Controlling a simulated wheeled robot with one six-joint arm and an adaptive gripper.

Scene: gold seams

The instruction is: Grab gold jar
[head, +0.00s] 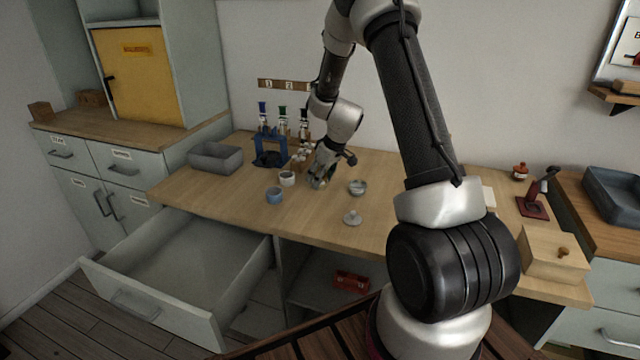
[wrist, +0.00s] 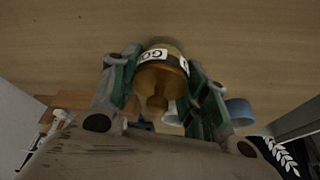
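The gold jar (wrist: 160,78) is an amber, rounded jar with a knobbed lid and a white label reading "GO", partly covered. In the wrist view it sits between the green-padded fingers of my gripper (wrist: 162,72), which appear to touch both its sides. My gripper is shut on it, low over the wooden table. In the head view my gripper (head: 320,181) is down at the middle of the table (head: 230,195), and the jar is mostly hidden by it.
A white cup (head: 287,178) and a blue cup (head: 274,195) stand left of my gripper. A grey bowl (head: 357,187) and a lid (head: 352,218) lie right. A blue rack (head: 270,150) with bottles stands behind. A drawer (head: 150,295) hangs open in front.

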